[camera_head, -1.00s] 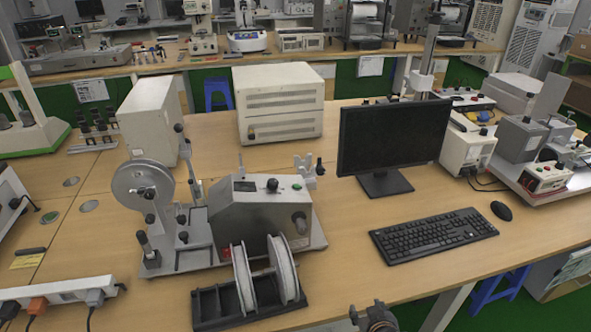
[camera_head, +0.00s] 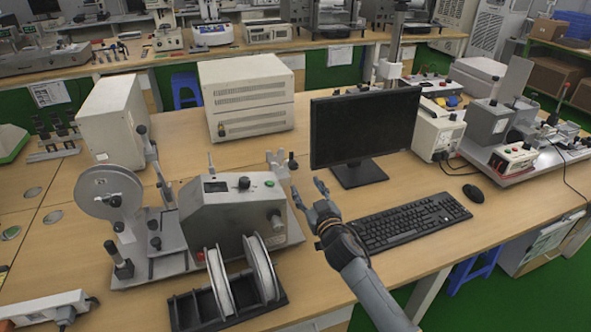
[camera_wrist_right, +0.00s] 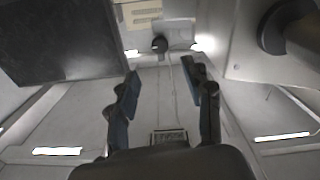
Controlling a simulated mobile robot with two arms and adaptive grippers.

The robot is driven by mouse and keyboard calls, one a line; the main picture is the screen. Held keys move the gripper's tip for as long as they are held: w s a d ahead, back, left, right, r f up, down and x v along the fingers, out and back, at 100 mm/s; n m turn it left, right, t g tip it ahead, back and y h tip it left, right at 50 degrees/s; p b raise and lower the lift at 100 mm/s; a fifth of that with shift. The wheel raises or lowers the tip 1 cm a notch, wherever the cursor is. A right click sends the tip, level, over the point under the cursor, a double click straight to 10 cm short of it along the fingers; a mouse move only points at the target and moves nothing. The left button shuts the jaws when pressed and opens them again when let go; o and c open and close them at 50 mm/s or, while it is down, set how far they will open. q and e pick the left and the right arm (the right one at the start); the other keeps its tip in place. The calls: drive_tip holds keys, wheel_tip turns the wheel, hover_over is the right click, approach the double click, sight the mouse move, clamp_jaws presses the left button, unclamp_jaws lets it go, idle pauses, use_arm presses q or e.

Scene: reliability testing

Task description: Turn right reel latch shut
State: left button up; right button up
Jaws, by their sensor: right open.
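The grey winding machine (camera_head: 225,215) stands on the bench with a large metal reel (camera_head: 108,190) mounted at its left end. A dark spindle end (camera_head: 276,219) sticks out at its right end; I cannot tell whether this is the right reel latch or how it is turned. My right gripper (camera_head: 308,188) is open and empty, just right of the machine and apart from it, fingers pointing up. In the right wrist view the open fingers (camera_wrist_right: 161,80) have nothing between them. My left gripper is not in view.
A black rack (camera_head: 232,305) with two white reels (camera_head: 262,268) stands at the bench's front edge. A monitor (camera_head: 363,128), keyboard (camera_head: 408,221) and mouse (camera_head: 473,193) are to the right. A white power strip (camera_head: 45,308) lies at the front left.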

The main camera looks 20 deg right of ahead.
sight(295, 168)
drive_tip(key=w, duration=0.9)
drive_tip(key=shift+w+a+f+b, duration=0.1)
drive_tip(key=shift+w+a+b, duration=0.1)
drive_tip(key=shift+b, duration=0.2)
clamp_jaws()
